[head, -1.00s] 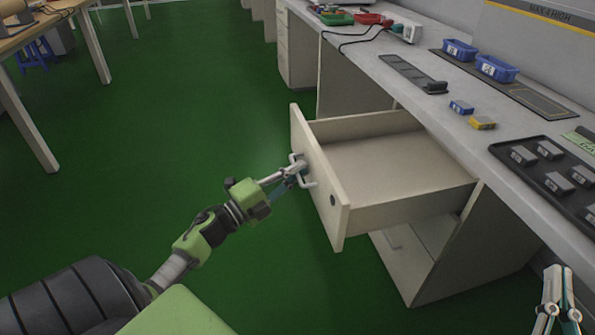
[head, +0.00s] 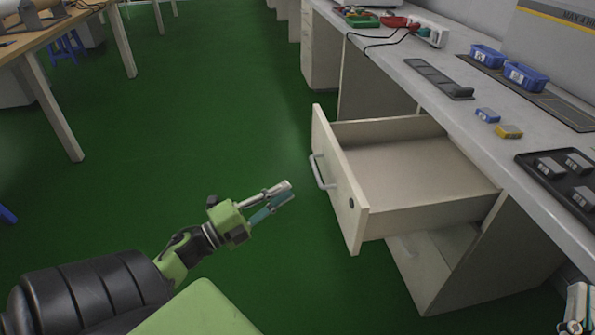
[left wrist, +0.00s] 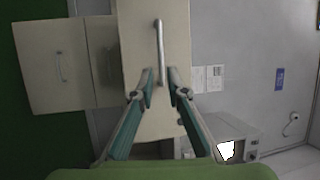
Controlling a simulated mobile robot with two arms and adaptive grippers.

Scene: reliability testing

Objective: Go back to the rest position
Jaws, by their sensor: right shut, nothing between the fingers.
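The drawer (head: 345,205) under the bench stands pulled out and looks empty inside. Its metal handle (head: 319,173) is free, with nothing around it. My left gripper (head: 286,190) is in front of the drawer, to the left of the handle and apart from it. Its fingers are parted and empty. In the left wrist view the fingertips (left wrist: 161,72) stand apart, with the handle (left wrist: 159,45) further off beyond them. My right gripper (head: 578,305) shows at the lower right edge, partly cut off, shut and empty.
The bench top (head: 440,107) runs along the right, with blue bins (head: 524,76), a blue box (head: 487,115), a yellow box (head: 509,131) and a dark tray (head: 540,157). A wooden table (head: 45,45) stands at the upper left. The green floor (head: 200,110) between is clear.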

